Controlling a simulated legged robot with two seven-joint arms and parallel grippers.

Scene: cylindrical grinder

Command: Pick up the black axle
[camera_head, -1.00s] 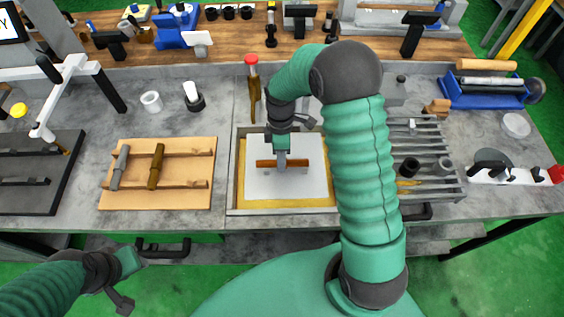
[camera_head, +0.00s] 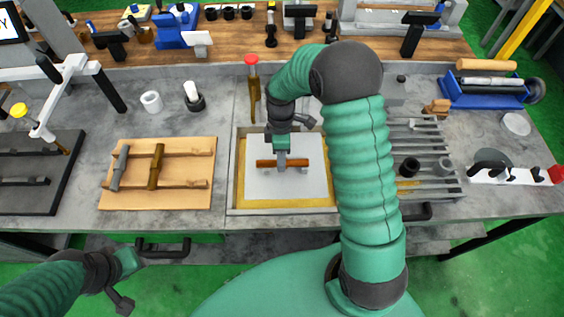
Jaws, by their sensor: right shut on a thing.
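My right gripper (camera_head: 282,158) points down over the framed tray (camera_head: 237,185) in the middle of the bench. It is shut on an orange-brown axle (camera_head: 265,163), which lies crosswise at its tips above a small grey holder. I cannot tell whether the axle touches the holder. The wooden rack (camera_head: 192,200) to the left holds a grey axle (camera_head: 118,168) and a brown axle (camera_head: 155,167). The dark rack (camera_head: 65,175) at far left holds dark rods (camera_head: 22,152); no single black axle stands out clearly. My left gripper (camera_head: 132,261) hangs low at the left, its fingers unclear.
A red-topped tool (camera_head: 252,85) stands behind the tray. A slatted metal rack (camera_head: 435,160) with dark cylinders is to the right, partly behind my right arm. A blue holder (camera_head: 485,95) stands farther right. Bare bench lies between the wooden rack and the tray.

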